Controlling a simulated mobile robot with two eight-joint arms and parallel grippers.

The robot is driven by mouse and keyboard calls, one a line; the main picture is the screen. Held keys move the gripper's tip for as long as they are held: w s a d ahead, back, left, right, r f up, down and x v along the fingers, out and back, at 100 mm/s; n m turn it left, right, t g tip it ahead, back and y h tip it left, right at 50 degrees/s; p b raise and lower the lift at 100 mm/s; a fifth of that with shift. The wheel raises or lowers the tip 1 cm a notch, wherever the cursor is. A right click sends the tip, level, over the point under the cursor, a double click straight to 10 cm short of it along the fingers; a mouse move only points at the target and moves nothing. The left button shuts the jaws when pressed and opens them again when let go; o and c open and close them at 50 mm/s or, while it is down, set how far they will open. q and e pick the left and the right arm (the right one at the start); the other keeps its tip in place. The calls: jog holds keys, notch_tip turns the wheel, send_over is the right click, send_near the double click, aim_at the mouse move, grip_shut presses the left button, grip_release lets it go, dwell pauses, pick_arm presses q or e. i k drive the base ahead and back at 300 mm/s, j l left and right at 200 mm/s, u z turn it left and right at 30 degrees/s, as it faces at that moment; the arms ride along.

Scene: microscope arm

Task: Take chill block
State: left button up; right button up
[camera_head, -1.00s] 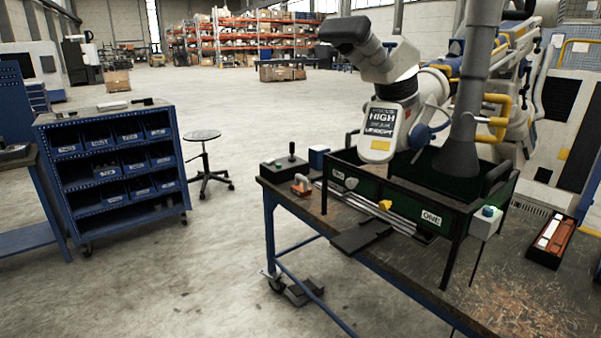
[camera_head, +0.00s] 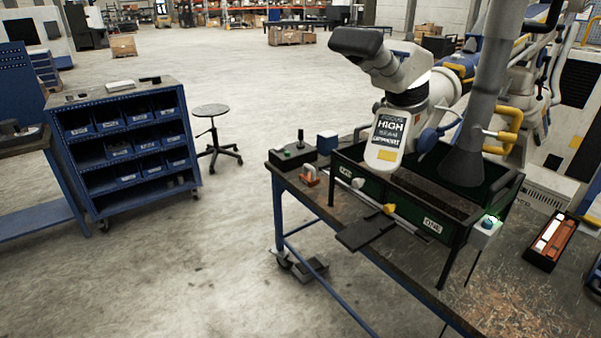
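No object here is plainly marked as the chill block. A small blue block (camera_head: 327,142) stands at the back left of the workbench (camera_head: 400,262), beside a dark control box; I cannot tell if it is the chill block. A grey and white microscope arm (camera_head: 395,125) hangs over a dark green open-topped tray frame (camera_head: 440,232) on the bench. The frame bears a label reading ONE and a yellow knob (camera_head: 389,209). Part of the frame's inside is hidden by the microscope head and a grey column. Neither of my grippers is in view.
A dark tray with red and white bars (camera_head: 552,241) lies at the bench's right. A blue bin cart (camera_head: 125,140) and a round stool (camera_head: 211,111) stand left. The floor between cart and bench is mostly clear.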

aim_at(309, 179)
jog(key=i+u, duration=0.2)
jog(key=i, duration=0.5)
jog(key=i+u, duration=0.25)
jog(key=i, duration=0.5)
jog(key=i+l+z, duration=0.1)
jog(key=i+z, duration=0.55)
jog(key=z, duration=0.3)
jog(key=i+j+z, duration=0.15)
jog(key=i+z, duration=0.3)
jog(key=k, duration=0.1)
